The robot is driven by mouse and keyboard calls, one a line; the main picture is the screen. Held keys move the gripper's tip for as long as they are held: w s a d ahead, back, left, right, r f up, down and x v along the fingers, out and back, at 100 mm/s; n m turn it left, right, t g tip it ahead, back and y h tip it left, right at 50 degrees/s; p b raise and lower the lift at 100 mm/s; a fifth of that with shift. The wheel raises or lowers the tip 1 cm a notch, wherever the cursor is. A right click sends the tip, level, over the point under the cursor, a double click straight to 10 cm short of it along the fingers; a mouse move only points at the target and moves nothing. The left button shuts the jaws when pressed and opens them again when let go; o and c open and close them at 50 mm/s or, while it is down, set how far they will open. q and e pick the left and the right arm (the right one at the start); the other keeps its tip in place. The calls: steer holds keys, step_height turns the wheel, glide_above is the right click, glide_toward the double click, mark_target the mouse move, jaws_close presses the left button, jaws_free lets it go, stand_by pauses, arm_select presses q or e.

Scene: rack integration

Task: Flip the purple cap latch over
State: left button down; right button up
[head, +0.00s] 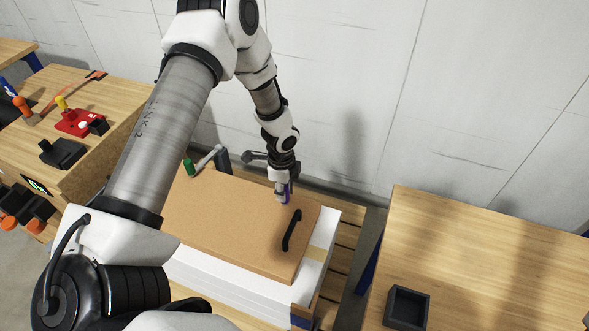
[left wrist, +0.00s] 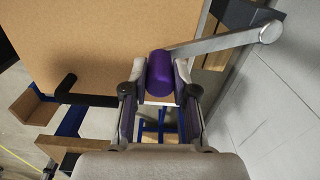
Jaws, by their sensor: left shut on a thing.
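The purple cap (left wrist: 160,72) is a short cylinder at the end of a grey metal latch arm (left wrist: 222,44) in the left wrist view. The arm runs right to a round pivot (left wrist: 270,31) beside the wall. My left gripper (left wrist: 159,88) is shut on the purple cap, with one finger on each side. In the head view my left gripper (head: 282,194) points down at the back edge of a brown panel (head: 215,205), and a little purple (head: 288,191) shows at its fingers. Much of the latch is hidden there by my wrist. My right gripper is not in view.
A green-capped latch (head: 189,166) stands at the panel's back left. A black handle (head: 291,229) is on the panel, which lies on a white block (head: 317,244). Wooden tables stand left with tools and right (head: 480,255) with a dark tray (head: 407,307). A wall is close behind.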

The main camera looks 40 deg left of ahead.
arm_select(q)
steer(key=shift+s+a+f+m+p, duration=0.1)
steer(key=shift+s+a+m+p, duration=0.2)
steer(key=shift+s+a+m, duration=0.25)
steer(key=shift+s+a+m+p, duration=0.25)
steer(key=shift+s+a+m, duration=0.05)
steer(key=shift+a+m, duration=0.45)
steer(key=shift+d, duration=0.1)
steer(key=c, duration=0.9)
jaws_free()
steer(key=shift+w+r, duration=0.15)
steer(key=shift+r, duration=0.35)
step_height(320, 180, up, 11)
